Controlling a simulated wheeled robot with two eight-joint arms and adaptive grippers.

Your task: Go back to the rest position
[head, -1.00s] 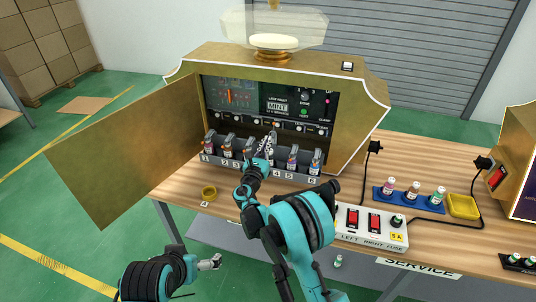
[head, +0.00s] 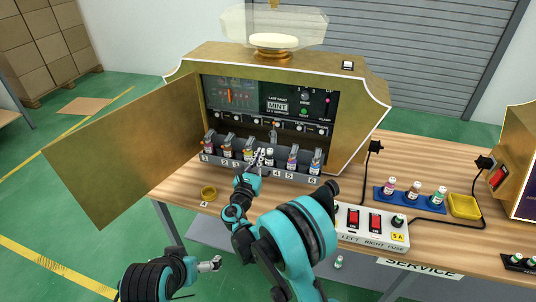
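My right gripper (head: 258,159) is in front of the open gold vending machine (head: 360,118), near slots 3 and 4 of its bottle row. Its fingers are small and partly blurred against the rack, so I cannot tell how far apart they are. A bottle (head: 269,157) stands in the row just right of the fingers, and nothing shows held. My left gripper (head: 216,264) is low at the front left, off the table, with its small fingers apart and empty.
The machine's door (head: 125,150) stands open to the left. A numbered rack (head: 228,165) holds several bottles. Black cables run at right.

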